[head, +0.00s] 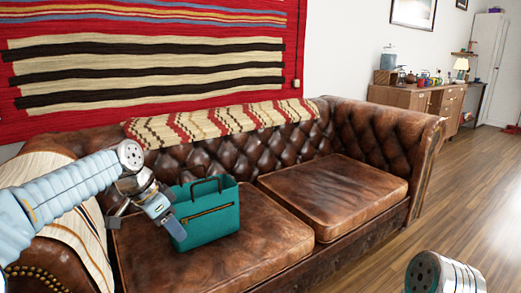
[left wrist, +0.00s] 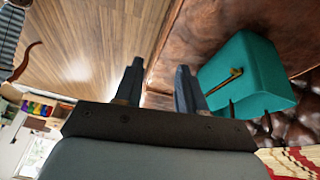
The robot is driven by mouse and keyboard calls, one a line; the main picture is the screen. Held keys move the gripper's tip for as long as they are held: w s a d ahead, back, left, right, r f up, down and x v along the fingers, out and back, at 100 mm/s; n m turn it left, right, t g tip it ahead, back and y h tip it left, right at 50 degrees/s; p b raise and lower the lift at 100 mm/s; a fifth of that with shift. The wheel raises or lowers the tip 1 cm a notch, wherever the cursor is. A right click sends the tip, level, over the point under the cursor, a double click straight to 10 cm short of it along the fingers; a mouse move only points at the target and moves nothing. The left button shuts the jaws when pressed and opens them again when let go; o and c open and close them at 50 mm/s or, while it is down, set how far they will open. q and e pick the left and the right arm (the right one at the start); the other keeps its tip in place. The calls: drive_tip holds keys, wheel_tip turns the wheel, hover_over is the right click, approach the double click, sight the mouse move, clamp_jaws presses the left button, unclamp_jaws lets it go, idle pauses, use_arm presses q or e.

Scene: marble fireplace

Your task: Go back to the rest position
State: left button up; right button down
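My left gripper (head: 144,222) is in front of the left part of the brown leather sofa, just left of a teal handbag (head: 212,226). In the left wrist view its two dark fingers (left wrist: 157,88) stand apart with nothing between them. The teal handbag (left wrist: 240,75) lies to the right of the fingers there, apart from them. The handbag stands upright on the left seat cushion, with its handle up and a zip on its front. Part of my right arm (head: 443,274) shows at the bottom right of the head view; its gripper is not visible.
The brown leather sofa (head: 350,185) fills the middle, with a striped throw (head: 225,120) on its backrest and a pale blanket (head: 75,215) on its left arm. A wooden cabinet (head: 412,98) stands behind at right. The wooden floor (head: 470,200) at right is clear.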

use_arm(q)
drive_tip(key=s+d+f+n+g+p, duration=0.1)
drive_tip(key=d+f+n, duration=0.15)
drive_tip(key=f, duration=0.95)
drive_tip(key=d+f+n, duration=0.2)
drive_tip(key=d+f, duration=0.1)
drive_tip(key=f, duration=0.9)
drive_tip(key=s+d+f+n, duration=0.1)
drive_tip(key=s+f+n, duration=0.2)
drive_tip(key=s+f, duration=0.6)
drive_tip(key=s+d+f+n+p, duration=0.1)
drive_tip(key=s+d+f+n, duration=0.1)
drive_tip(key=s+f, duration=0.8)
drive_tip(key=shift+s+d+f+n+g, duration=0.25)
drive_tip(key=shift+s+n, duration=0.5)
drive_tip(key=shift+s, duration=0.4)
